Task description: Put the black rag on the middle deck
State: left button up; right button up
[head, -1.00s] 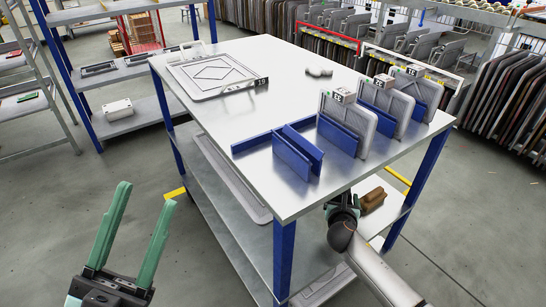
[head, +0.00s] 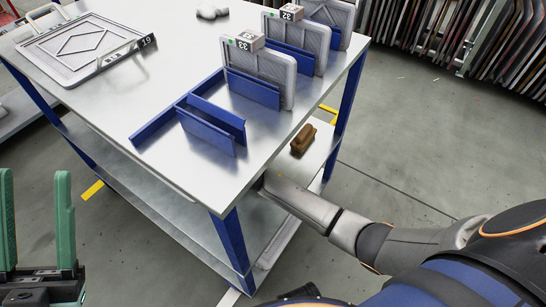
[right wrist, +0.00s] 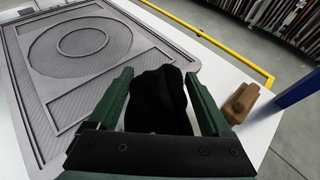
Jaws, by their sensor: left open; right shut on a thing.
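My right gripper (right wrist: 158,76) is shut on the black rag (right wrist: 158,105), a dark bunched cloth between its green fingers. In the right wrist view they are over the pale middle deck (right wrist: 232,72); I cannot tell whether the rag touches it. In the head view my right arm reaches under the tabletop, which hides the gripper and rag. My left gripper (head: 35,176) is open and empty at the lower left, clear of the table.
A grey plate with a ring pattern (right wrist: 35,90) lies left of the rag. A brown block-like object (right wrist: 241,102) sits to its right, near a blue post (right wrist: 298,90). The tabletop (head: 115,105) above holds a flat framed panel (head: 82,48), blue dividers (head: 207,130) and upright numbered panels (head: 262,75).

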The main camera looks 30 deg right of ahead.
jog(key=s+d+f+b, duration=0.1)
jog(key=s+d+f, duration=0.2)
jog(key=d, duration=0.1)
jog(key=b, duration=0.3)
send_over(281, 166)
jog(key=f, duration=0.4)
jog(key=shift+w+a+f, duration=0.15)
jog(key=shift+a+f, duration=0.05)
jog(key=shift+a, duration=0.2)
jog(key=shift+d+f, duration=0.15)
jog(key=shift+f, duration=0.05)
jog(key=f+b, duration=0.1)
jog(key=f, duration=0.1)
jog(key=f+b, duration=0.1)
jog(key=shift+s+d+f, duration=0.2)
jog(key=shift+f, duration=0.15)
pick_arm(q)
notch_tip(281, 166, down, 7)
jog(key=n, duration=0.1)
jog(key=shift+w+d, duration=0.2)
jog(key=shift+d, duration=0.15)
pick_arm(e)
jog(key=shift+r, duration=0.15)
pick_arm(q)
jog(key=shift+f, duration=0.1)
pick_arm(e)
jog(key=o, duration=1.3)
jog(key=shift+c, duration=0.2)
